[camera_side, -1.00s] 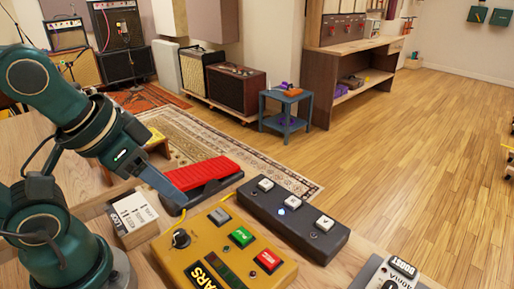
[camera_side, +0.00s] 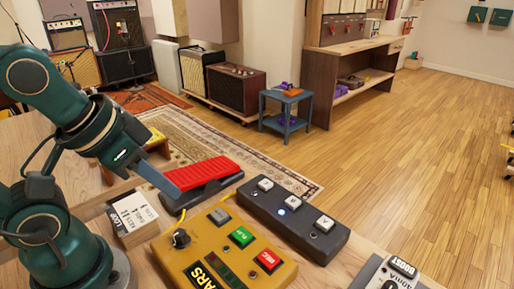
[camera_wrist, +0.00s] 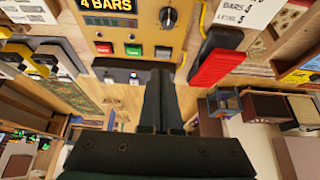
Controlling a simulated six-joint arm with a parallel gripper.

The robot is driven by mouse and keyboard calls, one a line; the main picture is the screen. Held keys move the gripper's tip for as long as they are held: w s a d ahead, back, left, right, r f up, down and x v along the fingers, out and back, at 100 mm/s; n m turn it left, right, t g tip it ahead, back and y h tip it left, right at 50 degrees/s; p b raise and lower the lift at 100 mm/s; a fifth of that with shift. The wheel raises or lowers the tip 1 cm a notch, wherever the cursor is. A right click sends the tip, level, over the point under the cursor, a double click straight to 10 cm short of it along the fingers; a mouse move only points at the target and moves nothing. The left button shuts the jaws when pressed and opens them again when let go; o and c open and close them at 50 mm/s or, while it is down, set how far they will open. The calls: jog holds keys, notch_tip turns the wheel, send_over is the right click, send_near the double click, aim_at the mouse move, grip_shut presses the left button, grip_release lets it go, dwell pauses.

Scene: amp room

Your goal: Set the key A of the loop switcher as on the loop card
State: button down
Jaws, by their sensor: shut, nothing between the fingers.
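The loop switcher (camera_side: 310,239) is a long dark box with three white keys, right of the yellow pedal in the side view. The near key (camera_side: 324,223) seems to bear an upside-down A. A blue light glows beside the middle key (camera_side: 291,202). The switcher (camera_wrist: 118,68) is partly hidden behind my fingers in the wrist view. The loop card (camera_side: 134,211) stands left of the yellow pedal; in the wrist view the card (camera_wrist: 245,14) shows "BARS 4" and "LEVEL 5", its top cut off. My gripper (camera_side: 178,193) is shut and empty, above the red pedal's near end, apart from the switcher.
The yellow pedal (camera_side: 205,245) has a knob, green and red buttons and a "4 BARS" display (camera_wrist: 105,5). A red treadle pedal (camera_side: 204,172) lies behind it. A grey boost pedal (camera_side: 390,275) is at the front right. The wooden bench (camera_side: 345,262) has little free room.

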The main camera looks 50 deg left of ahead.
dwell(0.8)
jog(key=w+a+r+t+y, duration=0.2)
jog(key=w+r, duration=0.3)
jog(key=w, duration=0.1)
jog(key=m+t+h, duration=0.1)
jog(key=m+t, duration=0.1)
jog(key=m, duration=0.6)
send_over(325, 223)
jog(key=f, duration=0.3)
jog(key=s+f, duration=0.1)
jog(key=f, duration=0.1)
jog(key=shift+a+f, duration=0.15)
jog(key=shift+f, duration=0.15)
jog(key=shift+f, duration=4.4)
